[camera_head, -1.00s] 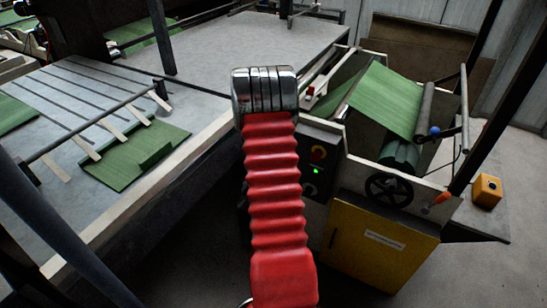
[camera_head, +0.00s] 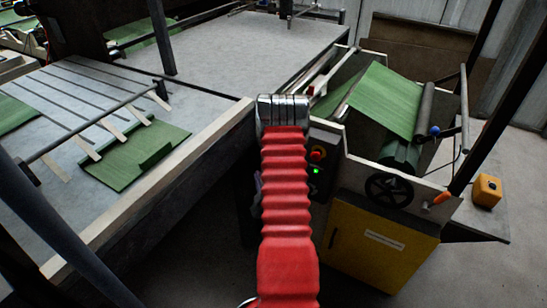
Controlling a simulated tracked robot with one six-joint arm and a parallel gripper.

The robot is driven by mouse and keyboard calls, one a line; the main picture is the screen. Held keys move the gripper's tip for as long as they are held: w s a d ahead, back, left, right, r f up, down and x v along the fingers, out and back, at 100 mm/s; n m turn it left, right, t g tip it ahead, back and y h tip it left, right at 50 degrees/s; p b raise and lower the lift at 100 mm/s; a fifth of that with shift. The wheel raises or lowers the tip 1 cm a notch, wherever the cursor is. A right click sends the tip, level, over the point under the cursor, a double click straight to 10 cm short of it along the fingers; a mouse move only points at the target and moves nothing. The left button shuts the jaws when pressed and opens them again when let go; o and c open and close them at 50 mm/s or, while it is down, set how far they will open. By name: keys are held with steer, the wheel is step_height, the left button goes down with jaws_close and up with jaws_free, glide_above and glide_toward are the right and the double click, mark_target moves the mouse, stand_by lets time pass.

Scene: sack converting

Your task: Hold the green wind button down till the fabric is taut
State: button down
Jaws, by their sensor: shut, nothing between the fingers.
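The small green button (camera_head: 316,170) glows on the dark control panel (camera_head: 323,187) at the front of the machine, just below a red button (camera_head: 317,154). The green fabric (camera_head: 385,100) slopes as a broad sheet beside a dark roller, with a green roll (camera_head: 400,156) below it. My gripper (camera_head: 283,108) is a metal end on my red ribbed arm. It is shut and empty, and appears left of and above the green button in the picture. Its depth from the panel is hard to judge, and I see no contact with the button.
A black handwheel (camera_head: 389,190) and a yellow cabinet door (camera_head: 375,243) are right of the panel. A yellow box (camera_head: 487,190) with a dark knob stands farther right. A long grey table (camera_head: 235,48) with a pale edge lies left.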

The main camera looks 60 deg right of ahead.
steer(key=shift+d, duration=0.15)
steer(key=d, duration=0.8)
steer(key=shift+w+d, duration=0.25)
steer(key=shift+w, duration=0.15)
steer(key=shift+d, duration=0.1)
stand_by(1.7)
steer(key=shift+d, duration=0.3)
